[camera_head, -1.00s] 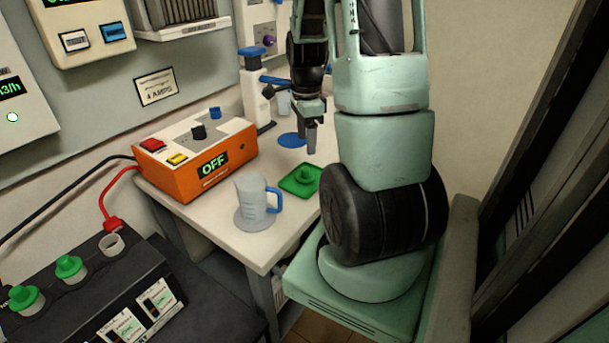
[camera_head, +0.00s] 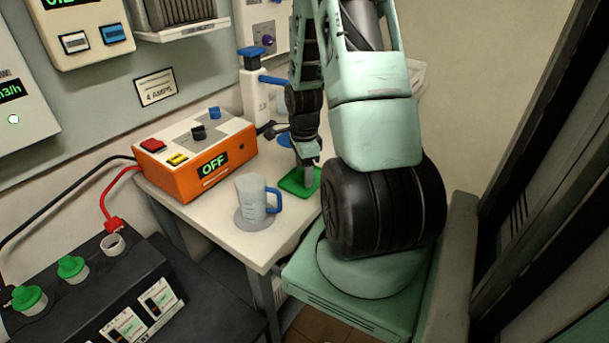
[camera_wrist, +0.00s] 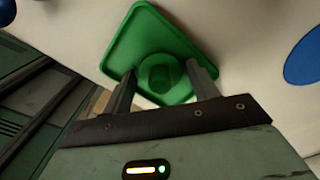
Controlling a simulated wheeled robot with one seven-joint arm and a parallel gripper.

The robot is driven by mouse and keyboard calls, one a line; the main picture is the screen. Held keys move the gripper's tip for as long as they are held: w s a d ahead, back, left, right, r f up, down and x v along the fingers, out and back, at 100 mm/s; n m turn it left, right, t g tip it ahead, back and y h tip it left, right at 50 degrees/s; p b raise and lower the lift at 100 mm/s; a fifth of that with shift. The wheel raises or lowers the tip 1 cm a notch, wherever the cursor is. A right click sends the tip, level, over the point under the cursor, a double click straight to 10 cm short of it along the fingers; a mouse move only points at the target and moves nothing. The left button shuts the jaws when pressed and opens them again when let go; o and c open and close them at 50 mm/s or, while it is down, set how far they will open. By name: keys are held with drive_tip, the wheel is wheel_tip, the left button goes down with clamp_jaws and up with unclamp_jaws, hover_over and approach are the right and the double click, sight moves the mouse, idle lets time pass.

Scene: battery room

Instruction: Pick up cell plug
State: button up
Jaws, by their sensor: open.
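The green cell plug (camera_wrist: 159,76) sits on a green square tray (camera_wrist: 148,28) on the workbench. In the wrist view my gripper (camera_wrist: 161,72) is open, with one finger on each side of the plug. I cannot tell whether the fingers touch it. In the head view my gripper (camera_head: 307,181) points down over the tray (camera_head: 290,185), and its fingers hide the plug.
A clear jug with a blue handle (camera_head: 250,199) stands left of the tray on a grey disc. An orange box reading OFF (camera_head: 195,165) is behind it. A black battery (camera_head: 90,295) with green plugs and one open white port (camera_head: 112,244) is front left.

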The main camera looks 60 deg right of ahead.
drive_tip(key=c, duration=0.7)
drive_tip(key=shift+r, duration=0.1)
